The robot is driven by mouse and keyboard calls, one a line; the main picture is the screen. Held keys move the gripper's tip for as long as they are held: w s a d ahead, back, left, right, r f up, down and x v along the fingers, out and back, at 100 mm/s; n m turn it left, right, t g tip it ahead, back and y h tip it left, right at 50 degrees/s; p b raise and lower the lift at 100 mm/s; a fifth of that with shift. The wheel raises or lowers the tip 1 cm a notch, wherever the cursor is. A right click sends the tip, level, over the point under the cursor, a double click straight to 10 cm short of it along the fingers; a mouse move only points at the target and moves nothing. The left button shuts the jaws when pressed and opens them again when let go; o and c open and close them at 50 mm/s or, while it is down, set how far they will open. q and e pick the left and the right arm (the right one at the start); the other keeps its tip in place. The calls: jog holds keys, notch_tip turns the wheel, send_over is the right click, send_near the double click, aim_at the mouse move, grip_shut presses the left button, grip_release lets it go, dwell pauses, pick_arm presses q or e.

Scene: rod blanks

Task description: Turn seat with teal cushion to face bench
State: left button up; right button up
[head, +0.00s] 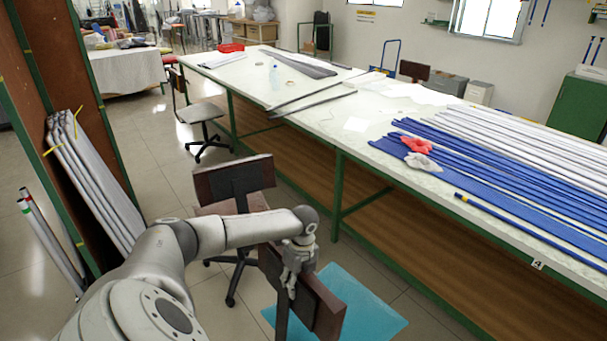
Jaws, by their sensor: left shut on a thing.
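The seat with the teal cushion (372,308) is at the bottom centre, close to me, cut off by the lower edge. Its dark brown backrest (322,308) stands upright in front of the cushion and hides part of it. My left gripper (291,284) is shut on the backrest near its left part; the fingertips are small and partly merged with it. The long bench (330,130) with a pale top and green frame runs from the back to the right edge. The cushion lies beside the bench's near side, with floor between. My right gripper is not in view.
A second chair with a brown backrest (233,178) stands just behind my left arm. A grey chair (200,112) is farther back by the bench. Grey rods (95,185) lean in a rack at left. Blue rods (500,180) lie on the bench. Tiled floor is open at left.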

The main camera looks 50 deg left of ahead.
pick_arm(q)
jog(key=shift+a, duration=0.15)
jog(key=o, duration=1.4)
jog(key=shift+o, duration=0.2)
jog(key=r, duration=0.8)
jog(key=w+r, duration=0.1)
jog(key=r, duration=0.3)
jog(key=shift+f, duration=0.1)
